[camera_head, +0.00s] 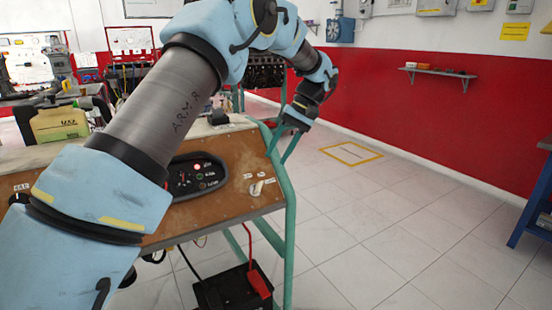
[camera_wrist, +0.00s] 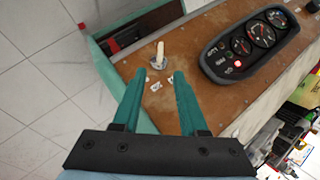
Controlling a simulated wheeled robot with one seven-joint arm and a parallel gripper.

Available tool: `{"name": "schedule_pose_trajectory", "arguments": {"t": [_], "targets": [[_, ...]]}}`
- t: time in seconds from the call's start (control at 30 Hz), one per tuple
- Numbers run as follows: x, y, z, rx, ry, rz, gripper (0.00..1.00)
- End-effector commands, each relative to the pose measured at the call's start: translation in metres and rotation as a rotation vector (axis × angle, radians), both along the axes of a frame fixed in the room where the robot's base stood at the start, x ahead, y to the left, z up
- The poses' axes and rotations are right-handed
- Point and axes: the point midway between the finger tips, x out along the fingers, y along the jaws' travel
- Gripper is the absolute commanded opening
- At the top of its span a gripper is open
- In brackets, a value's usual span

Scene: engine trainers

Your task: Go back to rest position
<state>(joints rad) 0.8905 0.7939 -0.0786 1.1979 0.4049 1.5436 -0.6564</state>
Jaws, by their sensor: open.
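My gripper (camera_head: 278,154) is open and empty, with two teal fingers pointing down beside the right end of the engine trainer's brown panel (camera_head: 225,202). In the wrist view, the open gripper (camera_wrist: 159,75) faces the panel. A pale switch lever (camera_wrist: 160,54) on a round plate shows just beyond the gap between the fingertips, apart from them. The same lever (camera_head: 257,188) shows in the head view at the panel's right side. The gauge cluster (camera_wrist: 248,43) has a red light lit. My arm crosses the head view and hides part of the trainer.
The trainer's green frame (camera_head: 290,230) stands close to my gripper. A black battery (camera_head: 225,290) with a red clamp is below. A blue bench (camera_head: 532,215) is at the right edge. The tiled floor between is clear.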

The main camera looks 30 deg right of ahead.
Motion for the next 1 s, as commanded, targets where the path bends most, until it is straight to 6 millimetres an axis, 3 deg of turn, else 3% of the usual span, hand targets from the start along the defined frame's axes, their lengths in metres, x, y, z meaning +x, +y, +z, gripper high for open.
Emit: {"name": "schedule_pose_trajectory", "arguments": {"t": [0.33, 0.47, 0.57, 0.77, 1.0], "targets": [[0.0, 0.0, 0.0, 0.0, 0.0, 0.0, 0.42], [0.005, 0.013, 0.0, -0.014, 0.01, 0.005, 0.42], [0.014, 0.041, -0.001, -0.052, 0.032, 0.013, 0.42], [0.024, 0.128, -0.008, -0.18, 0.078, 0.039, 0.42], [0.004, 0.232, -0.02, -0.344, 0.07, 0.095, 0.42]]}}
